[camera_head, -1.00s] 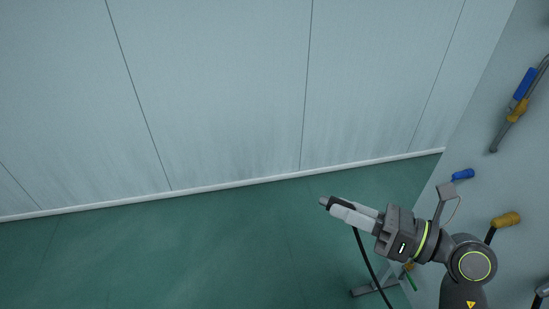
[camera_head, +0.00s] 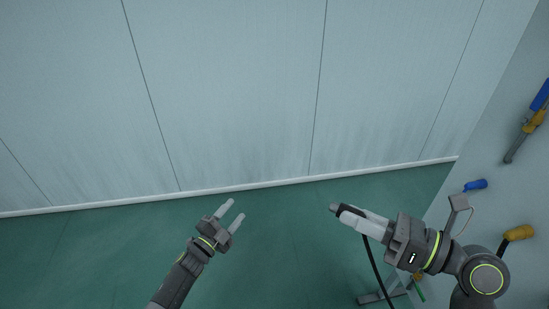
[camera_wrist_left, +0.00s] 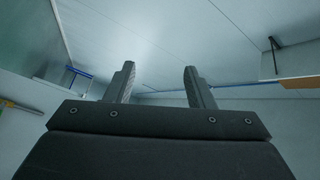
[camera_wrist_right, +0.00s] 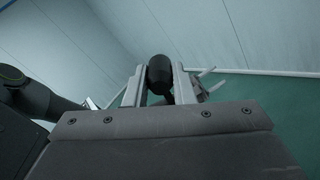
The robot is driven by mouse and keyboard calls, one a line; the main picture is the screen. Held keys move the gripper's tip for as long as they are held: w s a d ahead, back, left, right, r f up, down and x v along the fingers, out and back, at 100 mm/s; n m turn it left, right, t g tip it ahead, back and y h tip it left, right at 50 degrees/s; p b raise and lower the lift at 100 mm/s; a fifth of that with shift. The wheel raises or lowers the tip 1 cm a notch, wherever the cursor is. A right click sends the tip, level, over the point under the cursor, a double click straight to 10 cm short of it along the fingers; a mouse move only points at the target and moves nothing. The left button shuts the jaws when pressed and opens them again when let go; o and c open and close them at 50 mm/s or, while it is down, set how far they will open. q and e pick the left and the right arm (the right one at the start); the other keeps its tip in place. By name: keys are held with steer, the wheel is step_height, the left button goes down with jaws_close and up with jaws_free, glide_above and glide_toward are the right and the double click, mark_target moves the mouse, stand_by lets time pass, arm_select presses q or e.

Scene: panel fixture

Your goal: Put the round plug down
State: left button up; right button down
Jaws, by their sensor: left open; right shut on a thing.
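The round plug is a dark, rounded cylinder (camera_wrist_right: 160,72) between the fingers of my right gripper in the right wrist view. In the head view my right gripper (camera_head: 347,214) is shut on the plug and holds it in the air, pointing left. Only the plug's dark end shows there, and a black cable (camera_head: 372,262) hangs down below the gripper. My left gripper (camera_head: 237,210) is open and empty, left of the right gripper, pointing up and right. Its spread fingers also show in the left wrist view (camera_wrist_left: 159,72) with nothing between them.
A pale panel wall (camera_head: 230,90) stands at the back above a green floor (camera_head: 110,255). A side panel at the right carries a blue connector (camera_head: 476,185), a yellow connector (camera_head: 519,233) and a blue and yellow one (camera_head: 530,122). The space between my grippers is clear.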

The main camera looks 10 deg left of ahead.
arm_select(q)
steer(key=w+d+r+m+g+h, duration=0.1)
steer(key=d+r+m+h, duration=0.2)
steer(key=r+m+h, duration=0.35)
steer(key=w+d+r+m+g+h, duration=0.1)
steer(key=d+r+m+h, duration=0.25)
steer(key=r, duration=0.55)
steer(key=s+d+r+m+g+h, duration=0.2)
steer(key=d+r+m+g+h, duration=0.25)
steer(key=r+m+g, duration=0.5)
steer(key=m+g+y, duration=0.9)
steer(key=m+g, duration=0.2)
steer(key=m, duration=1.3)
glide_toward(336, 208)
steer(key=w+f+x, duration=0.1)
steer(key=x, duration=0.8)
steer(key=shift+r+n+h, duration=0.25)
